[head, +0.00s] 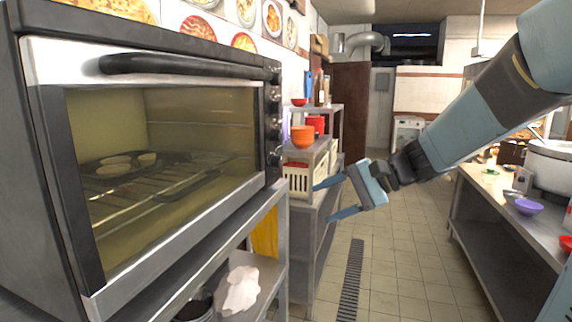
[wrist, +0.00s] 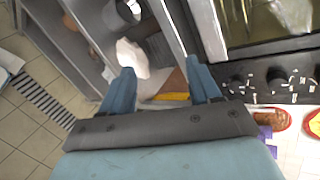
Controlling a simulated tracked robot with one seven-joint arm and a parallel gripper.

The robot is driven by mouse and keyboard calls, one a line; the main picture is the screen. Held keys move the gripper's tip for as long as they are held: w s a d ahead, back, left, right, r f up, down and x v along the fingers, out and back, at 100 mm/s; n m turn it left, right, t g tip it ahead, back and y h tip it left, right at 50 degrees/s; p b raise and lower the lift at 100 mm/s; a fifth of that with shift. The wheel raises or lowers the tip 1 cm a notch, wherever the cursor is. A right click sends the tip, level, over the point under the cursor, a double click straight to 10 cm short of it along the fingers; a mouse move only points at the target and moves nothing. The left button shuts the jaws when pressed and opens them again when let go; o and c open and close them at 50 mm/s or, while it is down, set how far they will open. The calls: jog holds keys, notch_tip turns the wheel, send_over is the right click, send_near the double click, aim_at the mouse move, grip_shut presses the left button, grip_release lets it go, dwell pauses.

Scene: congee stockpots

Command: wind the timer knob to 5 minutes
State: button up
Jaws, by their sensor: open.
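A large toaster oven (head: 160,150) fills the left of the head view, its glass door closed. Its control knobs (head: 273,124) run down the right edge of its front, seen nearly edge-on. In the wrist view several dark knobs (wrist: 276,78) with white marks line the panel at the right. I cannot tell which one is the timer, and its setting is too small to read. My gripper (head: 327,199) is open and empty, in the air right of the oven and apart from the knobs. In the wrist view its fingers (wrist: 160,66) point away from the camera, left of the knobs.
The oven stands on a metal shelf rack (head: 205,265) with a white cloth (head: 239,290) below. Behind my gripper is a grey shelf with a cream crate (head: 298,181) and orange bowls (head: 302,136). A counter (head: 490,195) stands right; the tiled aisle between is clear.

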aim_at(281, 162)
jog(key=w+d+r+m+t+y, duration=0.1)
jog(key=w+d+m+t+y, duration=0.15)
jog(key=w, duration=0.45)
jog(key=w+d+r+m+t+y, duration=0.1)
jog(key=w+r+m+t+y, duration=0.15)
jog(key=w, duration=0.35)
jog(key=shift+h, duration=0.3)
jog(key=x, duration=1.4)
jog(key=shift+f, duration=0.4)
